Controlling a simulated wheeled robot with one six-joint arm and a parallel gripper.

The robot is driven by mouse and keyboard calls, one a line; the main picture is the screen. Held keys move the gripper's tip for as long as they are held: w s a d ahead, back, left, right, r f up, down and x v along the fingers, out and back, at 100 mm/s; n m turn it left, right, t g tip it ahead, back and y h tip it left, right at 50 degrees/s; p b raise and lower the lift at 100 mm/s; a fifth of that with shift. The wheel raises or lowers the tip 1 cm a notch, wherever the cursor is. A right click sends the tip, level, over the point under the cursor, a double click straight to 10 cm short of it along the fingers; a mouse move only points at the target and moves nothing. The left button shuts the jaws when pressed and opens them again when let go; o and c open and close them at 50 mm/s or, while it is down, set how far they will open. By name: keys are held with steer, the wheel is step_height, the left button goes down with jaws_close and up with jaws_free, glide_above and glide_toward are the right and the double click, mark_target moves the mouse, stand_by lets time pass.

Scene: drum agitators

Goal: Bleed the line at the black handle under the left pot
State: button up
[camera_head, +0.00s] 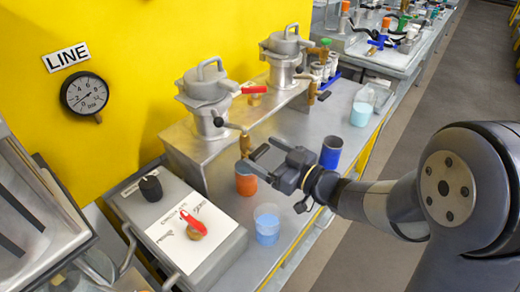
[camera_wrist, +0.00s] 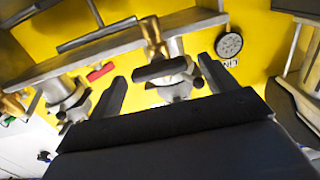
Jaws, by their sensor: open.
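The left pot (camera_head: 205,88) is a grey metal vessel with a lid handle, on a metal step against the yellow wall. The black handle (camera_head: 219,121) sticks out under it, beside a brass spout (camera_head: 245,143). My gripper (camera_head: 251,155) is open and empty, just in front of the spout and above an orange cup (camera_head: 246,182). The wrist view looks inverted. There the black handle (camera_wrist: 160,70) lies across the gap between the spread fingers of my gripper (camera_wrist: 163,85), with the brass spout beside it. I cannot tell whether the fingers touch it.
A round gauge (camera_head: 85,93) hangs under a LINE sign (camera_head: 66,57). The right pot (camera_head: 284,52) stands beyond. A control box (camera_head: 178,225) carries a black knob and red switch. A clear beaker of blue liquid (camera_head: 267,224) and a blue cup (camera_head: 331,152) stand near my gripper.

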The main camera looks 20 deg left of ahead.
steer(key=shift+x, duration=1.1)
steer(key=c, duration=1)
